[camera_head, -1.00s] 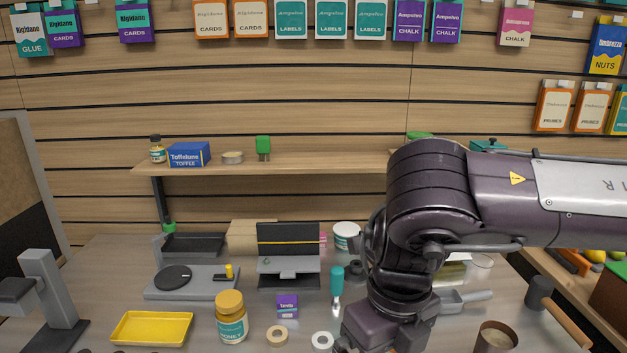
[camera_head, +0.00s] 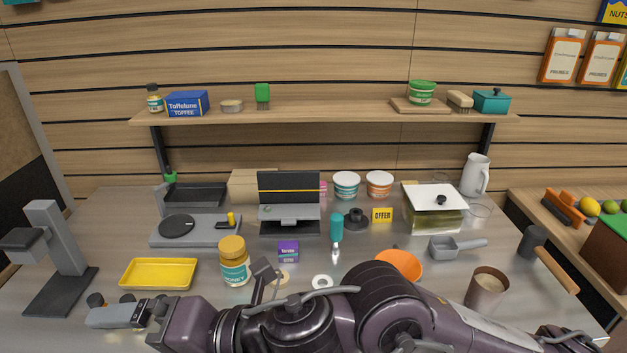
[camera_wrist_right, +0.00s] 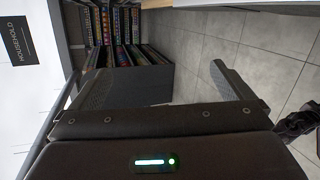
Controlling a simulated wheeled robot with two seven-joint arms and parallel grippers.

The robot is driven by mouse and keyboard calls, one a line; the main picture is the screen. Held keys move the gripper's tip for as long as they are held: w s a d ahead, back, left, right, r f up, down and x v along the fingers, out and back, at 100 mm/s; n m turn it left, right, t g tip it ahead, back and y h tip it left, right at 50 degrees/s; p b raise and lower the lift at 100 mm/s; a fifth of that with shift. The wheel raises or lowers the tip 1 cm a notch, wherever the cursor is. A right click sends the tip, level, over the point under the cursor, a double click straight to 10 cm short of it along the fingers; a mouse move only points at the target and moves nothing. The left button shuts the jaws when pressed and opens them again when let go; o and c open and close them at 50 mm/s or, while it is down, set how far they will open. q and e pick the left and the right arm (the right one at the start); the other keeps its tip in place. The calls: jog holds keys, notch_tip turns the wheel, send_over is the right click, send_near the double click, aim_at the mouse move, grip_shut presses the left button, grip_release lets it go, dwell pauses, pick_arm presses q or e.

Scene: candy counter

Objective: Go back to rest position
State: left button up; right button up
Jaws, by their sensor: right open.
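My right arm comes in from the right and lies folded across the bottom of the head view, over the front of the counter. Its gripper (camera_head: 112,303) is at the lower left, in front of the yellow tray (camera_head: 159,273). In the right wrist view the gripper (camera_wrist_right: 158,80) is open, with its two dark fingers wide apart and nothing between them. Beyond the fingers I see a tiled floor (camera_wrist_right: 210,60) and dark shop shelving (camera_wrist_right: 120,50). My left gripper is not in view.
The counter holds a honey jar (camera_head: 234,268), a small purple box (camera_head: 288,251), an orange funnel or bowl (camera_head: 400,264), a grey scoop (camera_head: 445,247) and a brown cup (camera_head: 486,290). A mallet (camera_head: 545,255) lies at the right edge. A grey stand (camera_head: 52,245) is at the left.

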jog(key=w+d+m+t+h, duration=0.3)
jog(key=w+d+m+t, duration=0.75)
jog(key=m, duration=0.75)
jog(key=s+d+f+m+g+h, duration=0.2)
jog(key=d+f+m+g+h, duration=0.3)
jog(key=d+f+m+h, duration=1.05)
jog(key=s+d+f+m+g+y, duration=0.1)
jog(key=s+d+f+g+y, duration=0.35)
jog(key=s+d+f, duration=0.5)
notch_tip(320, 180, down, 34)
jog(key=s+d, duration=0.3)
jog(key=s+d+f+g, duration=0.1)
jog(key=s+d+f, duration=0.2)
jog(key=s+f, duration=1.2)
jog(key=s, duration=0.2)
jog(key=shift+s+g, duration=0.35)
jog(key=shift+g, duration=0.05)
